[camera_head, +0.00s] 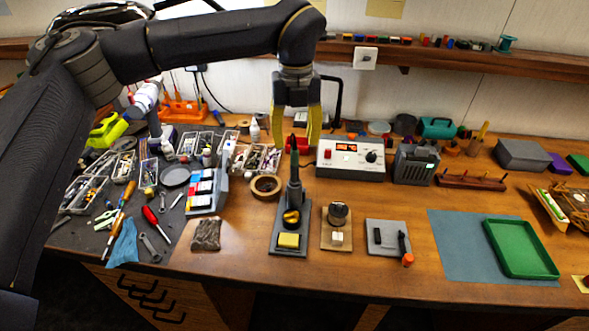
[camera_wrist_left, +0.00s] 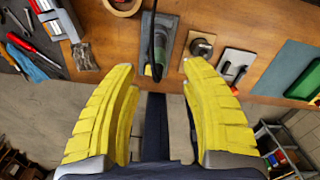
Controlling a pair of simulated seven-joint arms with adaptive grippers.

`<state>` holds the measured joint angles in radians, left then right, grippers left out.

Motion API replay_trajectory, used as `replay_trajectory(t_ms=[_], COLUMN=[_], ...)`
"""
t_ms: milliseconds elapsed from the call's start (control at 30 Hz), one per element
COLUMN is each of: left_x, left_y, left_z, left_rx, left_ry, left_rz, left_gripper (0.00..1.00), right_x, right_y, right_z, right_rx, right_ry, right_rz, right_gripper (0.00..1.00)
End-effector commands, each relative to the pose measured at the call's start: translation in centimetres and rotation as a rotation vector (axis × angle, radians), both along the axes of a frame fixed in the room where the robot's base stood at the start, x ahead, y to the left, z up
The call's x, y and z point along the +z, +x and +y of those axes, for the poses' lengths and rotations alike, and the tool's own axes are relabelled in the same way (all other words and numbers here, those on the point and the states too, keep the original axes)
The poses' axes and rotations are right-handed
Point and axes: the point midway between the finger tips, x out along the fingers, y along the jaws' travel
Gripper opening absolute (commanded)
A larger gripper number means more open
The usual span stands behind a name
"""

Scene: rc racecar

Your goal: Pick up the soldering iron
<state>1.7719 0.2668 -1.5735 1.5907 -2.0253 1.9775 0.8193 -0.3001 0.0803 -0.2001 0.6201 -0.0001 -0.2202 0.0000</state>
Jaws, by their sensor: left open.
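The soldering iron (camera_head: 294,172) stands upright in its grey stand (camera_head: 277,236) on the wooden bench, with a yellow sponge (camera_head: 289,240) at the front of the stand. My left gripper (camera_head: 295,141), with yellow fingers, is open and empty, above and behind the stand in the head view. In the left wrist view the open fingers (camera_wrist_left: 160,70) point toward the bench, and the iron (camera_wrist_left: 158,42) shows as a dark upright shape beyond the gap between them. I see no contact between fingers and iron. My right gripper is not in view.
A soldering station (camera_head: 350,159) with a lit display stands behind and right of the stand. A tape roll (camera_head: 266,187) is close on the left, and a small knob-topped block (camera_head: 337,226) on the right. A green tray (camera_head: 521,248) lies farther right. Tools crowd the left side.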

Motion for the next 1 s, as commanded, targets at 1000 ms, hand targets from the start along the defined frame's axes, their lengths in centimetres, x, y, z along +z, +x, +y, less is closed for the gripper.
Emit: replay_trajectory(t_ms=[1000], left_x=[-8.0], left_y=[0.2], left_z=[0.2], left_rx=[0.001], left_ry=[0.0], left_rz=[0.001], left_gripper=[0.46], right_x=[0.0], right_y=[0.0], right_z=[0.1], right_rx=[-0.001], right_ry=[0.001], right_rz=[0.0], right_gripper=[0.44])
